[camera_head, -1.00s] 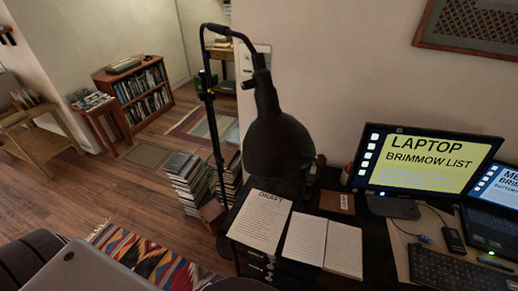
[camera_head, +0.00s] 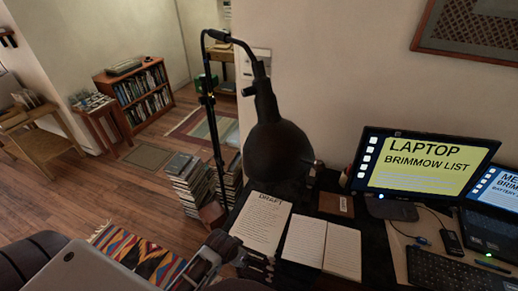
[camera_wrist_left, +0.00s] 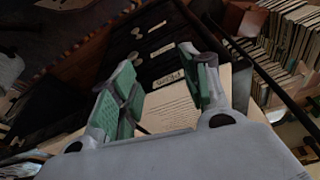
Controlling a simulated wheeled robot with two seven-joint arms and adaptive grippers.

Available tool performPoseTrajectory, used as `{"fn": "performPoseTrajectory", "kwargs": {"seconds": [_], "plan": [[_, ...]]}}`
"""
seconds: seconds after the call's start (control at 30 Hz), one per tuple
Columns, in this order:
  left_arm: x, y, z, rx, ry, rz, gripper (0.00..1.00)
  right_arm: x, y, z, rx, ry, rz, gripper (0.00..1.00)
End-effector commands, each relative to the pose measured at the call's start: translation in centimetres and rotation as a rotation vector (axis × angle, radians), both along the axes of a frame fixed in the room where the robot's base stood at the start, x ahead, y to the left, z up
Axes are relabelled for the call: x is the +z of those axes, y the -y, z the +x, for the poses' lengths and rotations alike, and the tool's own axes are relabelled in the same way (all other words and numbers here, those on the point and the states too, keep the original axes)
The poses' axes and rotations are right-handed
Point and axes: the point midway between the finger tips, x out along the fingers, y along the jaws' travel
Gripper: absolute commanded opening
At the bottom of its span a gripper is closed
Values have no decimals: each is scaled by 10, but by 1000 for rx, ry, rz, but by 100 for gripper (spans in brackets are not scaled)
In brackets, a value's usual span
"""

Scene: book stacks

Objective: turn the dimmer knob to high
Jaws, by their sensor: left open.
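A black floor lamp (camera_head: 277,150) with a domed shade stands at the desk's left end in the head view. A small black knob-like part (camera_head: 248,91) sticks out from its neck; I cannot tell whether it is the dimmer knob. A pale plate (camera_head: 262,52) on the wall behind the lamp is partly hidden, and its details are too small to read. My left gripper (camera_head: 226,243) is low, in front of the desk's left end, below the shade. In the wrist view the left gripper (camera_wrist_left: 158,68) is open and empty, its green-padded fingers apart. My right gripper is out of view.
Loose draft pages (camera_head: 260,222) and an open notebook (camera_head: 322,245) lie on the dark desk, near a monitor (camera_head: 425,165). Book stacks (camera_head: 190,185) stand on the floor left of the lamp. Wooden floor is open further left, past a patterned rug (camera_head: 140,255).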

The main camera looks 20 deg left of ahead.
Motion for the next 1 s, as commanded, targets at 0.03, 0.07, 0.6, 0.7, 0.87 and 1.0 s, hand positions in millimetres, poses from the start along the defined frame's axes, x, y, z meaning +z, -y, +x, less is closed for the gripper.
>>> {"fn": "performPoseTrajectory", "kwargs": {"seconds": [0.03, 0.07, 0.6, 0.7, 0.87, 1.0], "plan": [[15, -1, 2, 7, 11, -3, 47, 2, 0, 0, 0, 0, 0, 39], [23, -1, 3, 12, 15, -4, 47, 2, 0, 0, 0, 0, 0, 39], [127, -18, 54, 285, 157, -114, 47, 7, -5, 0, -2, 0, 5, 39], [139, -23, 70, 360, 190, -151, 47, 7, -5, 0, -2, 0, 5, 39], [157, -32, 102, 511, 256, -235, 47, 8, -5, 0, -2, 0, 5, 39], [173, -43, 137, 669, 318, -336, 47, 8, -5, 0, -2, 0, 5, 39]]}}
